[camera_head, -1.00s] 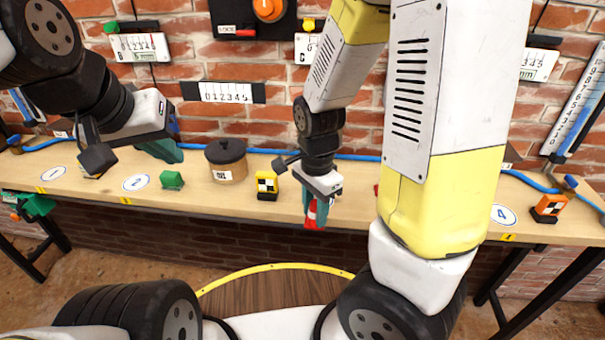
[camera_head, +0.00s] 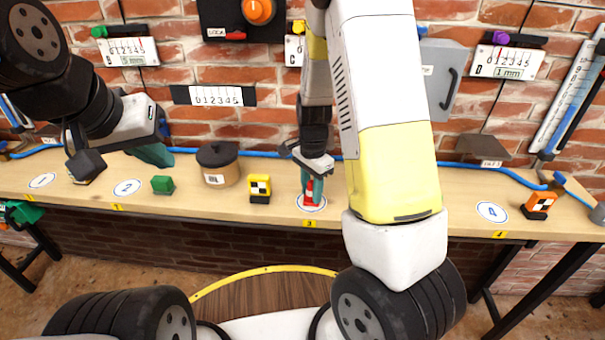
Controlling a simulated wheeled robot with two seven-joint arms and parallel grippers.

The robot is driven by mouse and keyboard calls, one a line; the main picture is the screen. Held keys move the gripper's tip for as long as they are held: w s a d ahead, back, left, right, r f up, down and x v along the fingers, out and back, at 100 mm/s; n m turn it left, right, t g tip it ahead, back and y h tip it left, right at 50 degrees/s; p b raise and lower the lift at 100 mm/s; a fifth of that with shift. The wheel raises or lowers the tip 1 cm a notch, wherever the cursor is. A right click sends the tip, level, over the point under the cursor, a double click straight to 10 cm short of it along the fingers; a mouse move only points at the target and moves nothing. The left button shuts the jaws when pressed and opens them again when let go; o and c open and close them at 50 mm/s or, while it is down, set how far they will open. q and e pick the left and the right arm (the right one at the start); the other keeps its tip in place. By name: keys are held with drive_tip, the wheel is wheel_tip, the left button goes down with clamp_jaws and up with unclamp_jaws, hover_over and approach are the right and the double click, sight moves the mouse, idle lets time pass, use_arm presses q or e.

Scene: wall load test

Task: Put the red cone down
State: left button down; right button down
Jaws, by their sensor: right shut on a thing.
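The red cone (camera_head: 308,197) with a pale band is between the fingers of my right gripper (camera_head: 311,184). It is upright over the white spot marked 3 on the wooden bench (camera_head: 400,190); its base looks at or just above the spot, and I cannot tell if it touches. The teal fingers hide part of the cone. My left gripper (camera_head: 152,155) hangs over the left part of the bench, away from the cone; its teal fingertips are partly seen and I cannot tell how far apart they are.
A green block (camera_head: 162,185), a lidded wooden pot (camera_head: 220,168) and a yellow marker block (camera_head: 259,188) stand left of the cone. Spot 4 (camera_head: 491,212) is bare at the right, near an orange marker block (camera_head: 539,205). A blue hose runs along the wall.

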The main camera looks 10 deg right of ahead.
sight(311, 182)
drive_tip(key=c, duration=1)
unclamp_jaws()
drive_tip(key=shift+f, duration=0.15)
wheel_tip(311, 182, up, 11)
drive_tip(key=shift+r, duration=0.1)
drive_tip(key=shift+s+r, duration=0.1)
drive_tip(key=shift+r, duration=0.55)
drive_tip(key=shift+s+a+r+n+t+y, duration=0.1)
drive_tip(key=shift+s+r+n+t+y, duration=0.25)
drive_tip(key=shift+s+r+n+t, duration=1.5)
drive_tip(key=shift+s+r+n+t+y, duration=0.2)
drive_tip(key=shift+s+r+n+y, duration=0.2)
drive_tip(key=shift+s+r+n, duration=2.95)
drive_tip(key=shift+s+a+r+n+t+y, duration=0.1)
drive_tip(key=shift+s+r+n+t+y, duration=0.25)
drive_tip(key=shift+s+r+n+t, duration=1.65)
drive_tip(key=s+g, duration=0.1)
drive_tip(key=s+m+g, duration=0.1)
drive_tip(key=s, duration=0.1)
drive_tip(key=shift+r+m, duration=0.15)
drive_tip(key=shift+m, duration=0.15)
